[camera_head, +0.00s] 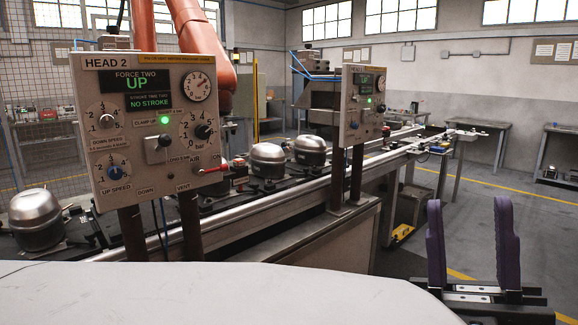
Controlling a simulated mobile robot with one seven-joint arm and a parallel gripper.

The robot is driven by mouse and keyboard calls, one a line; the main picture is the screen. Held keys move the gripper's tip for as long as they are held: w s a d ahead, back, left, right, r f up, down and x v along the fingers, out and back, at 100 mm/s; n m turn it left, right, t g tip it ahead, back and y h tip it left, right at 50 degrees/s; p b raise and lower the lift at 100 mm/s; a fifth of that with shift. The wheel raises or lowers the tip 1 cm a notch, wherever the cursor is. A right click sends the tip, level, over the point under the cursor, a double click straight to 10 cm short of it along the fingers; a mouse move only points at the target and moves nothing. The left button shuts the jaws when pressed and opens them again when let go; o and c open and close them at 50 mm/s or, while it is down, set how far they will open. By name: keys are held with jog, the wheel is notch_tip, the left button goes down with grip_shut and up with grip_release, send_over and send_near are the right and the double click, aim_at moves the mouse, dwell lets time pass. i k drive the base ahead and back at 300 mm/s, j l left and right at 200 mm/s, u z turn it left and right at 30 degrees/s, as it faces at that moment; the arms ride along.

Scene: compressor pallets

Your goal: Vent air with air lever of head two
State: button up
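The HEAD 2 panel (150,125) stands on two dark posts at the left. Its displays read UP and NO STROKE, and a green light is lit. The air lever (213,169), with a red handle, sits at the panel's lower right between the AIR and VENT labels. It lies nearly level and points right, past the panel's edge. My gripper (469,208) is at the lower right with two upright purple fingers wide apart. It is open and empty, well away to the right of the lever and apart from it.
A second similar panel (362,104) stands farther back, right of HEAD 2. A conveyor (262,213) carries several silver compressors behind the panels. A pale flat surface (200,295) fills the lower foreground. Open floor (525,225) lies at the right.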

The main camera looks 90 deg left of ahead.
aim_at(223, 167)
jog(key=u, duration=2.75)
jog(key=i+l+z, duration=0.2)
jog(key=z, duration=0.15)
jog(key=i+l+z, duration=0.1)
jog(key=i+z, duration=0.25)
jog(key=k, duration=0.05)
